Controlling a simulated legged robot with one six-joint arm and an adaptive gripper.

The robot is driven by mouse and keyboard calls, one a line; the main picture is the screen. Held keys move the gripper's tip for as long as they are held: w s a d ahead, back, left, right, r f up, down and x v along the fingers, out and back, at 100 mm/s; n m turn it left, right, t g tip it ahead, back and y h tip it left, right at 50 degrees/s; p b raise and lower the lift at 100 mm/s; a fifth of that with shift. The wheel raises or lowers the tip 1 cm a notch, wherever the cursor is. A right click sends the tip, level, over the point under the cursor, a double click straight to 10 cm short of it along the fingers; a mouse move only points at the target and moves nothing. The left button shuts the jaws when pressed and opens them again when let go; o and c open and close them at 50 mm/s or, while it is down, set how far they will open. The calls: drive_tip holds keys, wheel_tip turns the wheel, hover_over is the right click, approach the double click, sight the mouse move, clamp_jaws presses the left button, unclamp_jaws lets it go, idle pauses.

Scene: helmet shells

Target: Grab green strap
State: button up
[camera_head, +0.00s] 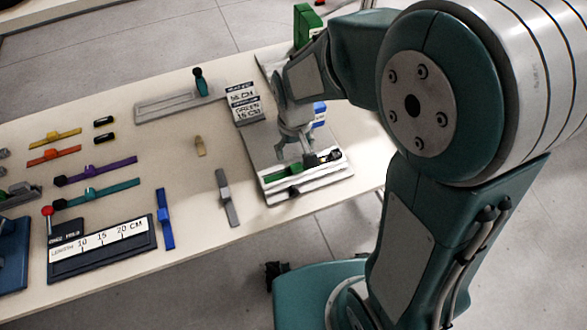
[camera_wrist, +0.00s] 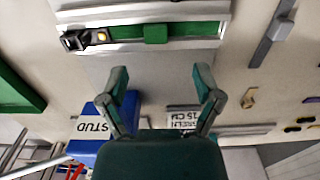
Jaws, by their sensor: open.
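The green strap (camera_head: 305,165) lies on a grey metal fixture (camera_head: 312,185) near the table's right end. In the wrist view the green strap (camera_wrist: 190,30) runs across the top, with a green block at its middle and a black and yellow piece at its left end. My gripper (camera_head: 292,150) is open and empty, pointing down over the fixture beside the strap. In the wrist view the fingers of my gripper (camera_wrist: 162,82) are spread apart, and the strap lies beyond their tips. I cannot tell their exact height above the fixture.
A card (camera_head: 245,103) reads GREEN 15 CM. A grey strap (camera_head: 227,198), blue strap (camera_head: 165,218), teal strap (camera_head: 97,194) and length gauge (camera_head: 102,250) lie to the left. Bare table lies between.

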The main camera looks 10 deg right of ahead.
sight(296, 167)
drive_tip(key=shift+d+f, duration=0.25)
drive_tip(key=shift+f, duration=0.95)
drive_tip(key=shift+w+a+f, duration=0.1)
drive_tip(key=shift+w+f, duration=0.05)
drive_tip(key=shift+f, duration=2.6)
clamp_jaws()
